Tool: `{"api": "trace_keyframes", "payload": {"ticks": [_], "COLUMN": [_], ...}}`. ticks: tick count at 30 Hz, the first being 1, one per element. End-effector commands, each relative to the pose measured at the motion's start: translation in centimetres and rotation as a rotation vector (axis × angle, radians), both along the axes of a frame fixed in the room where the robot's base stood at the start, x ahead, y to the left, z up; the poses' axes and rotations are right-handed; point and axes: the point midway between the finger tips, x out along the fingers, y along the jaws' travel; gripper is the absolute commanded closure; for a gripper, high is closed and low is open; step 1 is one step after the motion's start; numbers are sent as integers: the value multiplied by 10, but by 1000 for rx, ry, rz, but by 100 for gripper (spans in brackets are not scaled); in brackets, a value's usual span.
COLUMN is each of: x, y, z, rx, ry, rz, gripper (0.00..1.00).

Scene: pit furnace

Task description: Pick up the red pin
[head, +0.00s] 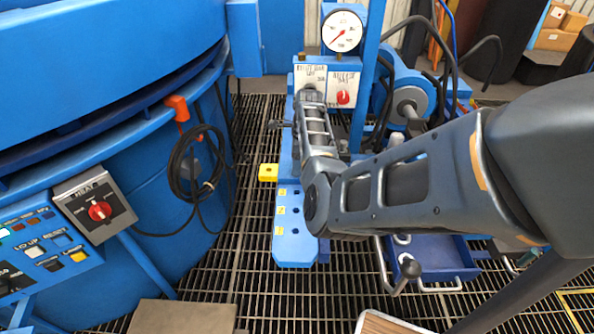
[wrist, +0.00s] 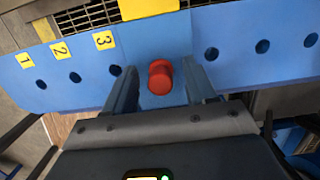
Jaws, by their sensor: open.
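The red pin (wrist: 160,77) shows in the wrist view as a short red cylinder with a round head, standing at the blue plate (wrist: 225,35). My gripper (wrist: 160,72) is open, with one finger on each side of the pin in the picture and a gap on both sides. Neither finger visibly touches the pin. How far down the fingers reach beside it is hard to tell. In the head view the pin is hidden by my arm, and the blue plate (head: 294,245) shows below and left of it.
The plate has several dark holes; yellow labels 1, 2 and 3 (wrist: 104,40) mark those on the left. A yellow block (head: 268,172) juts from its edge. A gauge (head: 342,31) and switch panel (head: 343,90) stand behind. The blue furnace (head: 120,200) with a hanging cable is left.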

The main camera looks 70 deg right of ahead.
Motion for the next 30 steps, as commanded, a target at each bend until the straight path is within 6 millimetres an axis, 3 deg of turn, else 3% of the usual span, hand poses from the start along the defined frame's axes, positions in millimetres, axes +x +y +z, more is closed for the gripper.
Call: {"api": "trace_keyframes", "payload": {"ticks": [5, 22, 30], "x": [0, 0, 0], "y": [0, 0, 0], "z": [0, 1, 1], "rx": [0, 0, -1], "ry": [0, 0, 0], "rz": [0, 0, 0], "gripper": [44, 99, 100]}}
